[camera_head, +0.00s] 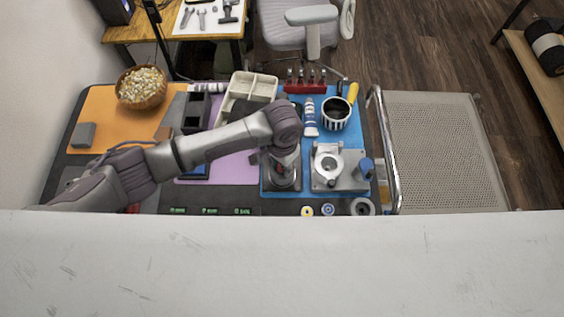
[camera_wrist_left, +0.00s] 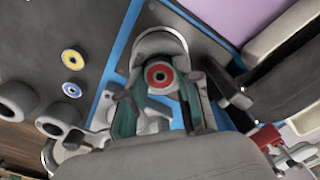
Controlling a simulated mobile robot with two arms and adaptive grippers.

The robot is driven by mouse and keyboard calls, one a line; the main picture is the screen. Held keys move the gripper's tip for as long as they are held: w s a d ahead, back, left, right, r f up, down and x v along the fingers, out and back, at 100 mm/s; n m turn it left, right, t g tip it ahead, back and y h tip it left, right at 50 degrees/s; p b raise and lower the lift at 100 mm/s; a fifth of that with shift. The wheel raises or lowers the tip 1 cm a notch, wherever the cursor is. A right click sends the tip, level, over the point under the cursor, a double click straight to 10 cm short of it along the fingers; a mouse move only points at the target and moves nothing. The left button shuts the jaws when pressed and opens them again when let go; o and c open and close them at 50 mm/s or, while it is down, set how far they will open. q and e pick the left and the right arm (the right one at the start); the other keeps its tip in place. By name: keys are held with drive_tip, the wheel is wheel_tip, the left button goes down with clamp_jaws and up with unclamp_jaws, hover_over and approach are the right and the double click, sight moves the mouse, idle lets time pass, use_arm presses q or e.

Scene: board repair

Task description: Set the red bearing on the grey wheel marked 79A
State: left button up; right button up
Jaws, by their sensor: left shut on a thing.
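The red bearing (camera_wrist_left: 159,74) shows in the left wrist view as a red ring with a dark centre inside a pale round rim. My left gripper (camera_wrist_left: 158,98) is shut on it, with a green-padded finger on either side. In the head view my left gripper (camera_head: 283,180) points down over a dark plate at the blue mat's left part, with a spot of red at its tip. A grey wheel (camera_head: 362,207) lies at the front right of the bench; the left wrist view shows grey wheels (camera_wrist_left: 58,118) at left. I cannot read a 79A mark. My right gripper is out of view.
A yellow-ringed bearing (camera_head: 307,211) and a blue-ringed bearing (camera_head: 328,210) lie near the front edge. A metal fixture (camera_head: 340,172) stands right of the gripper. A striped cup (camera_head: 336,113), a beige tray (camera_head: 246,92) and a popcorn bowl (camera_head: 141,87) stand farther back.

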use_arm(q)
drive_tip(key=shift+s+f, duration=0.1)
drive_tip(key=shift+f, duration=0.1)
drive_tip(key=o, duration=0.9)
drive_tip(key=shift+o, duration=1.4)
drive_tip(key=o, duration=0.4)
drive_tip(key=shift+o, duration=0.2)
drive_tip(key=shift+r, duration=0.15)
drive_tip(key=shift+r+p, duration=3.45)
drive_tip(key=shift+p, duration=0.65)
